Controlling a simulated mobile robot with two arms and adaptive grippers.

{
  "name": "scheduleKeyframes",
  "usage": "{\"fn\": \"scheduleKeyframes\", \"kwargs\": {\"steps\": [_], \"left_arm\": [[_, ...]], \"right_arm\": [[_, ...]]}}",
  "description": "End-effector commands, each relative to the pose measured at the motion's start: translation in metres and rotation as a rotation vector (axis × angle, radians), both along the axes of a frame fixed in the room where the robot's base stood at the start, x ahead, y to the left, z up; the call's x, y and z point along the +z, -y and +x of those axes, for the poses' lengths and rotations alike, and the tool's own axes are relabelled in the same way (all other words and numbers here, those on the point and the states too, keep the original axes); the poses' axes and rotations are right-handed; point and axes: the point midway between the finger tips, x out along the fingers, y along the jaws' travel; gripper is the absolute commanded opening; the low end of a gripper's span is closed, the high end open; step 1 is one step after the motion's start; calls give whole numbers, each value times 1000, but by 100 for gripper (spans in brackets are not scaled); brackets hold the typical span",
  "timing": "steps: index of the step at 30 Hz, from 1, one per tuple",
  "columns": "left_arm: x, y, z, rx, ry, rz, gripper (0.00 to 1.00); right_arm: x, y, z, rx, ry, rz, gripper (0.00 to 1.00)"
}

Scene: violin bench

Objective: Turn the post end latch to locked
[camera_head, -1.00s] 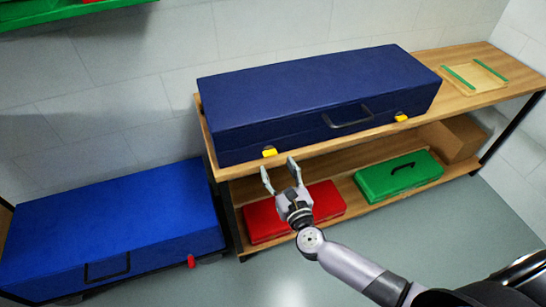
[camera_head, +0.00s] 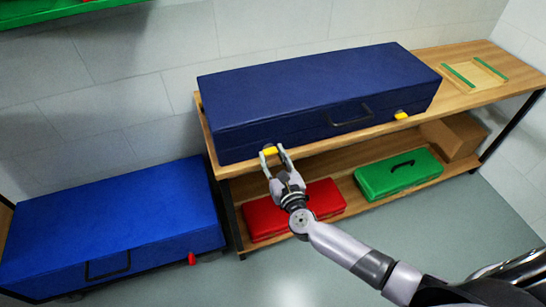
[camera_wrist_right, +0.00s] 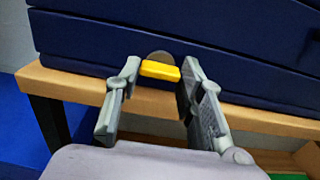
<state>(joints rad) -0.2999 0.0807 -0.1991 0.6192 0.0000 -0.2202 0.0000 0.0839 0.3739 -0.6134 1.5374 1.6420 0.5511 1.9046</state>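A dark blue case (camera_head: 310,90) lies shut on the wooden bench, with a black handle (camera_head: 350,115) on its front. Two yellow latches sit on its front, one at the left end (camera_head: 270,151) and one at the right end (camera_head: 401,115). My right gripper (camera_head: 271,152) is open, with its fingers on either side of the left yellow latch. In the right wrist view the yellow latch (camera_wrist_right: 160,70) lies flat between the open fingertips (camera_wrist_right: 160,72), with a round grey plate behind it. Contact with the latch cannot be told. My left gripper does not show.
A red case (camera_head: 265,218) and a green case (camera_head: 400,175) lie on the lower shelf, beside a cardboard box (camera_head: 455,137). A brighter blue case (camera_head: 110,225) with a red latch (camera_head: 192,258) stands at left. The bench's right end holds a tray with green strips (camera_head: 475,73).

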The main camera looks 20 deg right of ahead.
Motion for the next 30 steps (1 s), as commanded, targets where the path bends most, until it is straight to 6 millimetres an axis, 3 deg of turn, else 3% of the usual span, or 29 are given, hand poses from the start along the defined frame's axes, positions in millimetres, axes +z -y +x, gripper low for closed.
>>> {"fn": "scheduleKeyframes", "kwargs": {"steps": [12, 22, 30], "left_arm": [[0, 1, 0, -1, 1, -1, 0], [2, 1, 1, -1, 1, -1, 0], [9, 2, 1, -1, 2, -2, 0]], "right_arm": [[0, 0, 0, 0, 0, 0, 7], [1, 0, 0, -1, 2, -52, 7], [1, 0, 0, -2, 6, -233, 7]]}}
